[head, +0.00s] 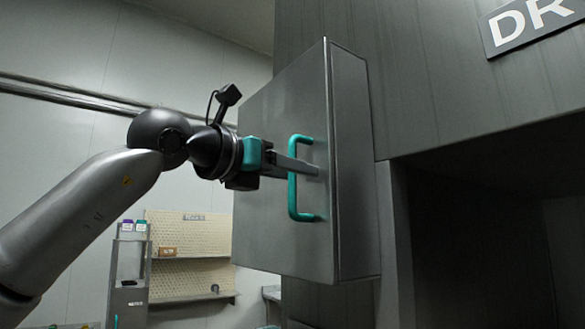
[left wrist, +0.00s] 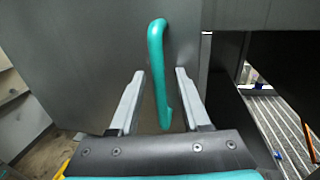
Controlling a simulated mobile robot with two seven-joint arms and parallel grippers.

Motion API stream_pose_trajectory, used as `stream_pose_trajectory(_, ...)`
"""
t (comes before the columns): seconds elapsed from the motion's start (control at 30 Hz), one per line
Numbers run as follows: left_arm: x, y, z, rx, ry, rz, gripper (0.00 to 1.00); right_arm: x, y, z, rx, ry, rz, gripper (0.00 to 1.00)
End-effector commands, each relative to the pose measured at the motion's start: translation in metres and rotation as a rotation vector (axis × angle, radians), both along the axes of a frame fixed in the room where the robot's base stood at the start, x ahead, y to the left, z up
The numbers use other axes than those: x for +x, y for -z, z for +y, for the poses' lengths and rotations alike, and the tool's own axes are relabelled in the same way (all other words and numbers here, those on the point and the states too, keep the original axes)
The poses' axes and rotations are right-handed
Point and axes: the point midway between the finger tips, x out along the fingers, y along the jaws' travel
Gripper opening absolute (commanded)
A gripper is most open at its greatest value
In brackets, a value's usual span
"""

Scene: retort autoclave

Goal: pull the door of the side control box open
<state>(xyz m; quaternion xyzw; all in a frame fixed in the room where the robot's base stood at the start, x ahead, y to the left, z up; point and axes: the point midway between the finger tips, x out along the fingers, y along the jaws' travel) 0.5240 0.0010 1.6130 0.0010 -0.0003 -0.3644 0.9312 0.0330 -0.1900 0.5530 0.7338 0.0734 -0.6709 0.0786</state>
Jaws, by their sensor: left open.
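The side control box (head: 355,165) is a grey metal cabinet on the large machine's wall. Its door (head: 270,120) looks flush with the box, with no gap that I can make out. A teal bar handle (head: 292,190) stands upright near the door's right edge. My left gripper (head: 312,168) reaches across the handle from the left. In the left wrist view, the handle (left wrist: 156,45) runs between the two spread fingers of my left gripper (left wrist: 160,74), with room on both sides. The fingers are open and not closed on it. My right gripper is out of view.
A dark recess (head: 480,240) opens in the machine to the right of the box, under a sign (head: 535,22). A pegboard shelf (head: 190,245) and a grey stand (head: 130,275) are at the back left. Free room lies left of the door.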

Motion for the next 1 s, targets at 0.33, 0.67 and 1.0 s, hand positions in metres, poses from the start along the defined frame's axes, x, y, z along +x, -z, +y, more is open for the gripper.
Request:
stream_pose_trajectory(0.33,-0.0001,0.0002,0.0001,0.000,0.000,0.000,0.27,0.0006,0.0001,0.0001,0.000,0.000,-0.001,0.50)
stream_pose_trajectory(0.67,-0.0003,-0.0001,0.0004,0.000,0.000,0.000,0.00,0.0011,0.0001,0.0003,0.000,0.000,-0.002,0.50)
stream_pose_trajectory(1.0,-0.0004,-0.0002,0.0005,-0.001,0.000,-0.001,0.00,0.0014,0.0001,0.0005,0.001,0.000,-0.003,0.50)
